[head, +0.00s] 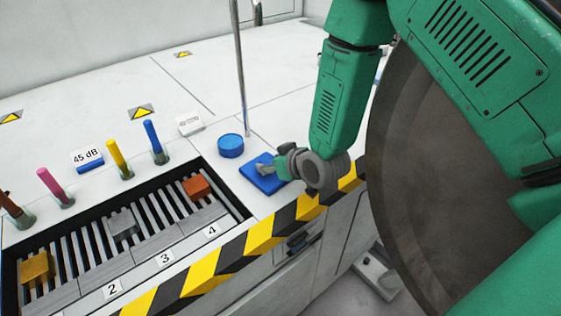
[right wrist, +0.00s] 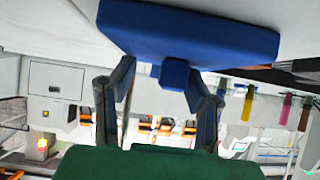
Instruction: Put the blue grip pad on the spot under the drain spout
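The blue grip pad (head: 257,180) is a flat square at the bench's front edge, right of the slotted tray. In the right wrist view the pad (right wrist: 190,30) has a small block-shaped knob (right wrist: 175,72). My right gripper (head: 270,169) is over the pad. In the right wrist view its fingers (right wrist: 160,72) stand apart on either side of the knob, with a clear gap on the left. The right finger is close to the knob; contact is unclear. A thin upright metal pipe (head: 240,70) stands behind the pad. I cannot clearly identify the drain spout or its spot. My left gripper is not in view.
A round blue disc (head: 231,145) lies beside the pipe's foot. The slotted tray (head: 170,248) holds several blocks. Coloured pegs, including a blue one (head: 152,137), stand behind it. A white label block (head: 190,124) is nearby. The bench behind is largely clear.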

